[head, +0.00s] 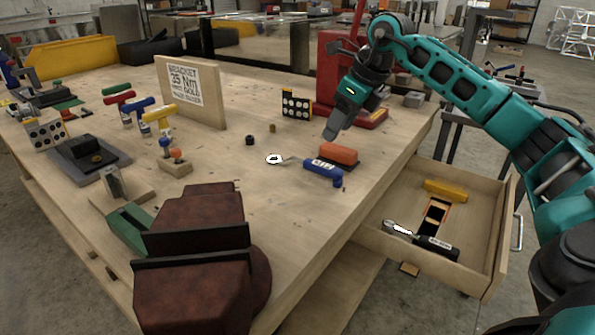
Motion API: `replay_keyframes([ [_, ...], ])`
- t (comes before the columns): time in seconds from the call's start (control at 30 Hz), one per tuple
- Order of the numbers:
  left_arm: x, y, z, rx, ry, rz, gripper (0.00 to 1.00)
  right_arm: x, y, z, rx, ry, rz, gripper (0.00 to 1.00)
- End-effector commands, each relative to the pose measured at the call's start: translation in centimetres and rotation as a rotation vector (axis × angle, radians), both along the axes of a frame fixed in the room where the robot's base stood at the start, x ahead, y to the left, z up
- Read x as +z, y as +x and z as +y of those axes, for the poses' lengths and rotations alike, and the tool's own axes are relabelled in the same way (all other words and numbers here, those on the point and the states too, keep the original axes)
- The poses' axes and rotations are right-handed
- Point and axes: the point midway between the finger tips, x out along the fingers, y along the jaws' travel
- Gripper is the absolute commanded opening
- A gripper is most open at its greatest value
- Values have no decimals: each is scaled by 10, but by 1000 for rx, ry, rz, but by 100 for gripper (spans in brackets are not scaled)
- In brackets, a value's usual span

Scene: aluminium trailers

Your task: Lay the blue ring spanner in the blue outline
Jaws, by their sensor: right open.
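A spanner with a blue handle (322,168) lies on the wooden workbench (225,160). I cannot make out a blue outline anywhere in this view. The open drawer (385,244) at the right shows an orange-edged dark patch (435,213). My left gripper is not in view.
An orange-topped block (338,153) sits close beside the blue handle. The drawer holds a black-handled ratchet tool (436,246) and a yellow object (446,190). A dark red vise (195,255) stands in front; a sign board (192,92) stands behind. The bench left of the ring is fairly clear.

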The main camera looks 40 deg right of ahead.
Motion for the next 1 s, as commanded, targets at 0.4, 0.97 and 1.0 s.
replay_keyframes([
  [0.4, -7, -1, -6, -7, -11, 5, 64, -47, 16, -2, -14, -25, 9, 57],
  [0.97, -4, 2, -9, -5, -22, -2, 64, -97, 42, 11, -13, -21, 6, 57],
  [1.0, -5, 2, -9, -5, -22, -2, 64, -104, 44, 11, -14, -22, 7, 57],
])
